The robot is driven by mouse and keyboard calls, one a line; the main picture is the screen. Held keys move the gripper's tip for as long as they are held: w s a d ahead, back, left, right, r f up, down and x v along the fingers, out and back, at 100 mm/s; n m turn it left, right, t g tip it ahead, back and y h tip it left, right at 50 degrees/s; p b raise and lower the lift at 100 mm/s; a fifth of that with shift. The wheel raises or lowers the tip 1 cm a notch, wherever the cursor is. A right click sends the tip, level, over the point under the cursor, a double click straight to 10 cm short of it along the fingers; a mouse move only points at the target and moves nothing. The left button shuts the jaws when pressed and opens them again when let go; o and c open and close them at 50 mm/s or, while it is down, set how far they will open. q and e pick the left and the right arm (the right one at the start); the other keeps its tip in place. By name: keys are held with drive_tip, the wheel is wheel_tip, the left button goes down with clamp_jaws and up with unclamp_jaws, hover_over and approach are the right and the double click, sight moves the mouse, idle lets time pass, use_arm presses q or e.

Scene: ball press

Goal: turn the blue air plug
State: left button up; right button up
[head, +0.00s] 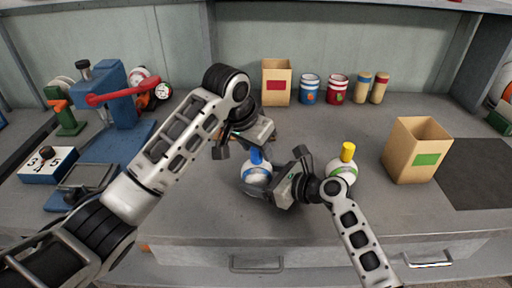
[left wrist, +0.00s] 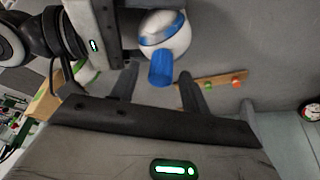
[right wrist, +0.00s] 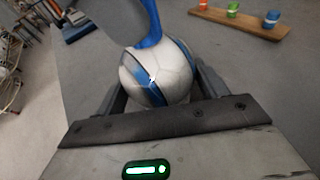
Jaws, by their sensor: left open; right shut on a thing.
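A white ball with blue panels (head: 256,175) stands on the grey bench, with the blue air plug (head: 256,157) upright on its top. My right gripper (head: 274,173) is shut on the ball; in the right wrist view the ball (right wrist: 155,78) sits between its fingers and the plug (right wrist: 149,25) rises from it. My left gripper (head: 243,146) is open above and behind the ball. In the left wrist view the plug (left wrist: 161,68) lies between the spread fingertips, with a gap on each side. The head view partly hides the left fingertips.
A green-and-white ball (head: 342,174) with a yellow plug (head: 348,151) stands close right of my right gripper. A box with a green label (head: 417,150) is farther right. A blue press (head: 120,95) stands left. A box with a red label (head: 276,81) and several containers line the back.

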use_arm(q)
drive_tip(key=v, duration=1.1)
drive_tip(key=shift+r, duration=0.2)
drive_tip(key=shift+a, duration=0.1)
use_arm(e)
drive_tip(key=o, duration=0.9)
drive_tip(key=shift+o, duration=0.2)
